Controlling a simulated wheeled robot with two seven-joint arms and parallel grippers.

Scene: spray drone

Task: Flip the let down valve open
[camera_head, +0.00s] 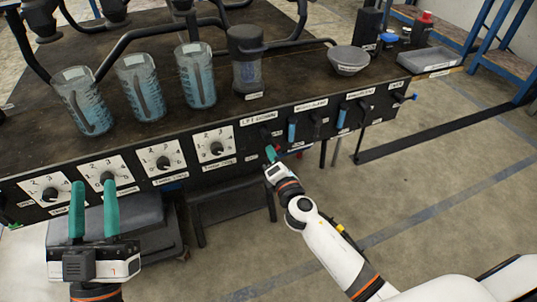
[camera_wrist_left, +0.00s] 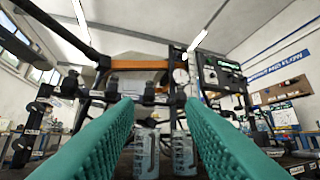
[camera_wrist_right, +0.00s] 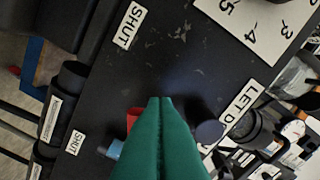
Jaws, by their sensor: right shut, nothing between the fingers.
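The "LET DOWN" label (camera_head: 258,117) is on the black front panel (camera_head: 225,175) in the head view; it also shows in the right wrist view (camera_wrist_right: 240,117). A dark round knob (camera_wrist_right: 208,132) is beside that label in the right wrist view, just right of my right gripper (camera_wrist_right: 160,101). The valve's handle is not clear; my fingers hide part of this area. My right gripper has its green fingers together, empty, close to the panel below the label in the head view (camera_head: 270,150). My left gripper (camera_head: 94,182) is open and empty before the panel's left part.
Numbered dials (camera_head: 162,161) line the panel to the left, and blue-handled valves (camera_head: 341,118) to the right. Beakers of blue liquid (camera_head: 141,90) and a grey bowl (camera_head: 348,60) stand on top. A "SHUT" label (camera_wrist_right: 130,25) is on the panel. Open floor lies in front.

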